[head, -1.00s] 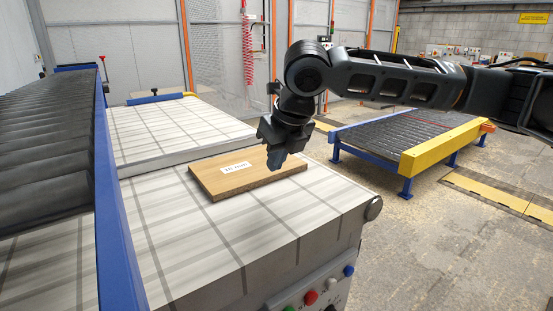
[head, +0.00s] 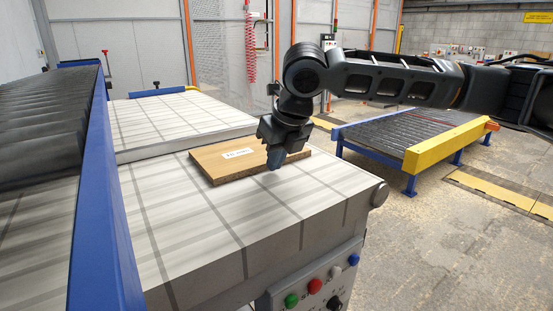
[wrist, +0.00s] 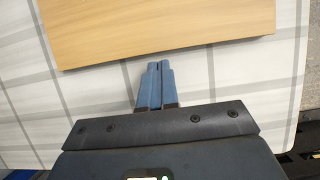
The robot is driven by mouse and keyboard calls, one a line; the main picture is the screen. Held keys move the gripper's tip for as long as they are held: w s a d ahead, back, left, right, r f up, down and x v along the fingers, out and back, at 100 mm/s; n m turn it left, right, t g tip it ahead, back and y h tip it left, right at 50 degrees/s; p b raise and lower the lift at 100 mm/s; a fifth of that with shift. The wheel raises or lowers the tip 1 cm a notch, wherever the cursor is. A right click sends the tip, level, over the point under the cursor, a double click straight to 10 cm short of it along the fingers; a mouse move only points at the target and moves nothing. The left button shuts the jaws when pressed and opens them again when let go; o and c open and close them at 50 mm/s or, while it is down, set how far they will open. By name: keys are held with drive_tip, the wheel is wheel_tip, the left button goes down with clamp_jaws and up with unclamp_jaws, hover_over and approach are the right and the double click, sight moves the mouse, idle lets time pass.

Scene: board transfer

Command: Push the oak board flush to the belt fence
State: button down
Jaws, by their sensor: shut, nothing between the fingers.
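The oak board (head: 215,167) lies flat on the pale grey-lined belt (head: 200,215), with a white label on top. A blue rail (head: 97,205), which looks like the fence, runs along the belt's left side, with bare belt between it and the board. My gripper (head: 276,166) is shut and empty, pointing down at the board's near right part. In the wrist view the shut blue fingertips (wrist: 159,66) are just off the board's (wrist: 150,30) near long edge; I cannot tell whether they touch it. Nothing is held.
Dark rollers (head: 45,120) lie beyond the blue rail at left. A control panel with coloured buttons (head: 315,286) is on the belt's front side. A separate roller conveyor with a yellow end (head: 440,148) stands at right. Belt in front of the board is clear.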

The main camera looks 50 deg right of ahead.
sight(261, 158)
drive_tip(key=shift+w+f+b, duration=0.15)
drive_tip(key=shift+f+b, duration=0.2)
drive_tip(key=shift+f, duration=0.15)
drive_tip(key=shift+w+r, duration=0.2)
drive_tip(key=shift+w+d+p, duration=0.25)
drive_tip(key=shift+w+p, duration=0.1)
drive_tip(key=shift+w, duration=0.45)
drive_tip(key=shift+w+d+p, duration=0.3)
drive_tip(key=shift+w, duration=0.45)
drive_tip(key=shift+w+d+p, duration=0.25)
drive_tip(key=shift+w+p, duration=0.1)
drive_tip(key=shift+w, duration=0.45)
drive_tip(key=shift+s, duration=0.15)
drive_tip(key=shift+s+a+p, duration=0.2)
drive_tip(key=shift+s, duration=0.35)
drive_tip(key=shift+s+a+p, duration=0.15)
drive_tip(key=shift+s+p, duration=0.05)
drive_tip(key=shift+s, duration=0.3)
wheel_tip(261, 158, up, 7)
drive_tip(key=p, duration=0.6)
